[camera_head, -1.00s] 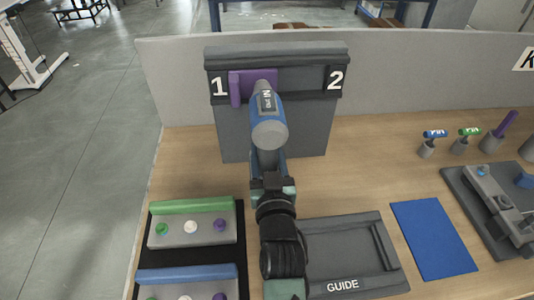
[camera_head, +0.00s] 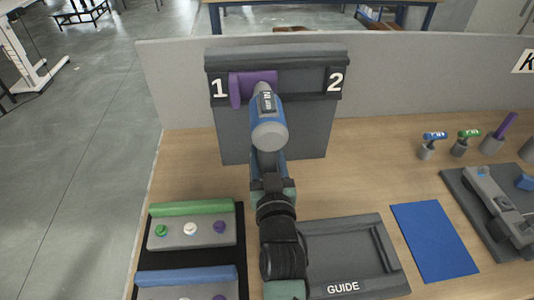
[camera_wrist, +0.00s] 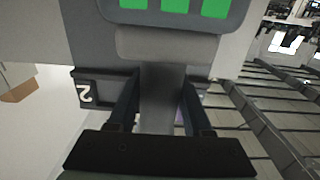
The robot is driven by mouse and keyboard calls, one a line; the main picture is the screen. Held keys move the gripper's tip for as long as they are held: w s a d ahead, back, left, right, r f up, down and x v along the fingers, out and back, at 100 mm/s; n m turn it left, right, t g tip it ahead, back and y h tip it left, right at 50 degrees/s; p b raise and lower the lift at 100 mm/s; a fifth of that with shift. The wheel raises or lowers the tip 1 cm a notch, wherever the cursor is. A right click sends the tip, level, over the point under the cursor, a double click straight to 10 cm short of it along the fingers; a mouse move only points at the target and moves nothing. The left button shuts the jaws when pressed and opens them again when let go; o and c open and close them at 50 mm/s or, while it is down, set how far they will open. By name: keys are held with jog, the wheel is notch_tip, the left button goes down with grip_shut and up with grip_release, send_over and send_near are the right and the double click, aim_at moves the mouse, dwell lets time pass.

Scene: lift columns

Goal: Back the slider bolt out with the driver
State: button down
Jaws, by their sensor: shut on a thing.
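The blue and grey driver (camera_head: 269,118) is held in my gripper (camera_head: 267,160) in front of the upright grey lift column fixture (camera_head: 290,60). Its nose points at the purple slider (camera_head: 240,88), which sits in the rail near the mark 1. The driver hides the slider's right part and the bolt, so I cannot tell whether the tip touches the bolt. In the wrist view the gripper's two fingers (camera_wrist: 160,118) are shut on the driver's grey handle, and the driver's body with green lights (camera_wrist: 175,8) fills the top.
A grey GUIDE tray (camera_head: 345,288) and a blue mat (camera_head: 433,240) lie in front on the right. Panels with coloured knobs (camera_head: 191,231) lie at the front left. Small tools in cups (camera_head: 426,151) and a grey device (camera_head: 495,205) stand at the right.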

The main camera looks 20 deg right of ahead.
aim_at(269, 166)
jog(key=shift+r, duration=0.6)
jog(key=shift+s+a+f+p, duration=0.15)
jog(key=shift+s+f+p, duration=0.15)
jog(key=shift+s+f, duration=0.1)
dwell(1.0)
jog(key=shift+s+r, duration=0.1)
jog(key=shift+p+v, duration=1.75)
jog(key=shift+v, duration=0.4)
jog(key=shift+s, duration=0.25)
jog(key=shift+p+v, duration=0.65)
jog(key=shift+v, duration=1.35)
jog(key=shift+r, duration=0.1)
